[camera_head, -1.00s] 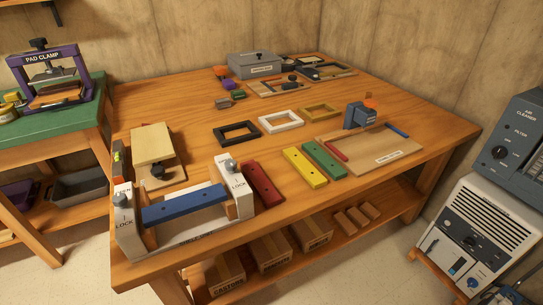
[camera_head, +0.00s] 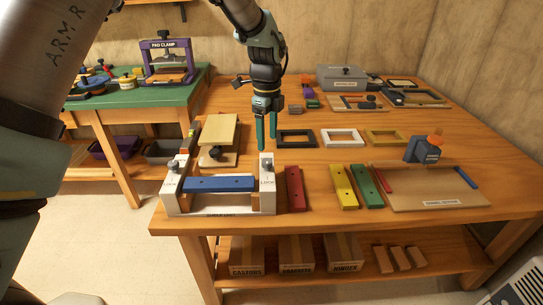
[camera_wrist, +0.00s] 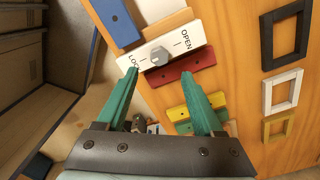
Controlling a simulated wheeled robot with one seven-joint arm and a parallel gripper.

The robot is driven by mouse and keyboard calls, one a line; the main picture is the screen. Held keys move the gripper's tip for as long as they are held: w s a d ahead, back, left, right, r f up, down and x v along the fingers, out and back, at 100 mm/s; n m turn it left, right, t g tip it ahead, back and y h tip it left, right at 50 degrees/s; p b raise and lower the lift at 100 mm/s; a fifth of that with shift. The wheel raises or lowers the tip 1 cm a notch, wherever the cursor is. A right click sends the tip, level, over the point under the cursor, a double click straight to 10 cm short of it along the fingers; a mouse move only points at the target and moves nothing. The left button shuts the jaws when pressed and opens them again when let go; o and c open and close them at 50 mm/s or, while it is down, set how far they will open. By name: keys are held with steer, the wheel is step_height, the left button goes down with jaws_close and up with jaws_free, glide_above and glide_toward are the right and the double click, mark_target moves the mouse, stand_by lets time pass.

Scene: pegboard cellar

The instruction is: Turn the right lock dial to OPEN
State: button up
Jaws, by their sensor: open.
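The right lock dial (camera_wrist: 159,56) is a grey knob on a white plate (camera_wrist: 185,42) marked LOCK and OPEN; in the wrist view it sits ahead of my fingertips, between the two marks. In the head view the dial (camera_head: 268,160) is on top of the right white post of the clamp fixture, which holds a blue bar (camera_head: 220,184). My gripper (camera_head: 267,130), with green fingers, is open and empty above and just behind that post. In the wrist view my gripper (camera_wrist: 163,84) has its fingers spread wide. The left lock dial (camera_head: 172,166) is on the left post.
A red bar (camera_head: 294,188) lies just right of the fixture, then yellow (camera_head: 343,187) and green (camera_head: 366,186) bars. A wooden block stand (camera_head: 218,138) is behind it. Black, white and yellow frames (camera_head: 384,137) lie farther back.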

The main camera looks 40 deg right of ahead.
mark_target(267, 161)
step_height(267, 161, down, 7)
steer(key=shift+w+f+p, duration=0.15)
steer(key=shift+f+p, duration=0.05)
steer(key=shift+p, duration=0.55)
steer(key=shift+a, duration=0.1)
steer(key=shift+c, duration=0.2)
jaws_close()
